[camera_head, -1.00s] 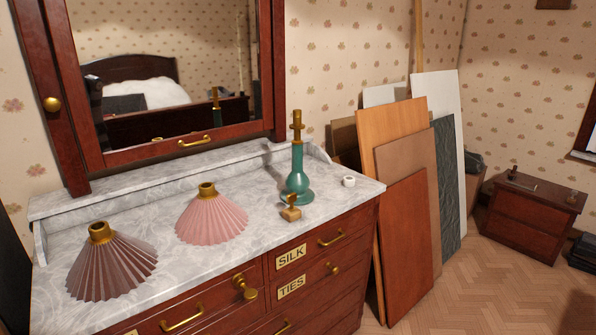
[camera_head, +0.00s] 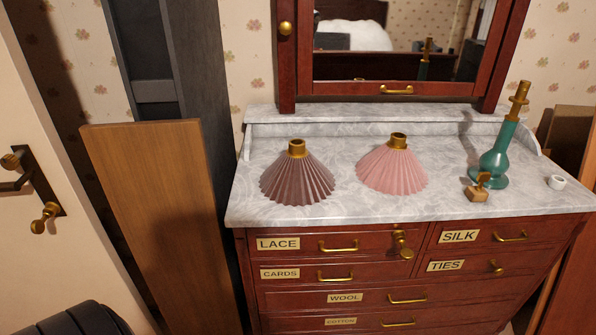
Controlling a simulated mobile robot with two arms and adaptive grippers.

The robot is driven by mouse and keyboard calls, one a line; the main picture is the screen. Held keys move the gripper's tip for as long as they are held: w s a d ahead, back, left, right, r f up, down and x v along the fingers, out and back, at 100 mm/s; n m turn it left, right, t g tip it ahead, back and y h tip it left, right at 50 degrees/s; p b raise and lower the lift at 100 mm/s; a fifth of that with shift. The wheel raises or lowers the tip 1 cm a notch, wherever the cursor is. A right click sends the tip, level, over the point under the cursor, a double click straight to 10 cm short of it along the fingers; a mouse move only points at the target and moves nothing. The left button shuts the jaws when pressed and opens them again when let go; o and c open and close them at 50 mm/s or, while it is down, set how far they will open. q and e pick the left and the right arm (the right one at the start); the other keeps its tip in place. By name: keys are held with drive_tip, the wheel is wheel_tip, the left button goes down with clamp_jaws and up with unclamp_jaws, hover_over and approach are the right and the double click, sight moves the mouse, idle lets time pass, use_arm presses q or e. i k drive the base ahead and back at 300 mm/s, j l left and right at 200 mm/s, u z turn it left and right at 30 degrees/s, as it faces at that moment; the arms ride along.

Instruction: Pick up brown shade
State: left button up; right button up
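The brown shade (camera_head: 297,177) is a dark brown pleated cone with a brass collar on top. It stands upright on the left part of the grey marble dresser top (camera_head: 340,213). A similar pink shade (camera_head: 392,170) stands to its right, a small gap apart. Neither of my grippers shows in the head view.
A mirror (camera_head: 392,65) rises behind. A brown board (camera_head: 155,215) leans left of the dresser, near a door (camera_head: 45,130).

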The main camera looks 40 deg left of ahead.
sight(297, 178)
drive_tip(key=j+u, duration=0.2)
drive_tip(key=u, duration=1.3)
